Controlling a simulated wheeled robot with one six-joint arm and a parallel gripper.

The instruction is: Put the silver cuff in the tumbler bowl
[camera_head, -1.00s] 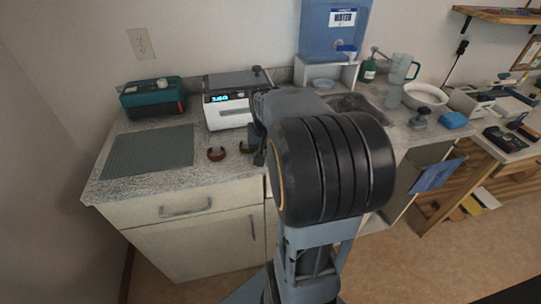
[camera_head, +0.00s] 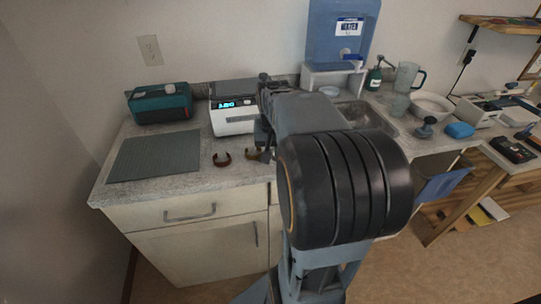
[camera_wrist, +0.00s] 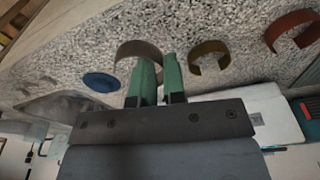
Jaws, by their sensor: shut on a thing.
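The silver cuff (camera_wrist: 137,50) shows in the wrist view as an open grey band at the tips of my gripper (camera_wrist: 158,62). My gripper's green fingers are closed on it, over the speckled counter. I cannot tell whether the cuff touches the counter. In the head view my arm hides the cuff and most of the gripper. I cannot tell for sure which is the tumbler bowl.
A copper-red cuff (camera_head: 222,160) and a gold-brown cuff (camera_head: 253,154) lie near the counter's front edge. A grey-green mat (camera_head: 155,157), teal box (camera_head: 160,103) and white display machine (camera_head: 233,117) stand left. A blue disc (camera_wrist: 101,82) lies near the silver cuff.

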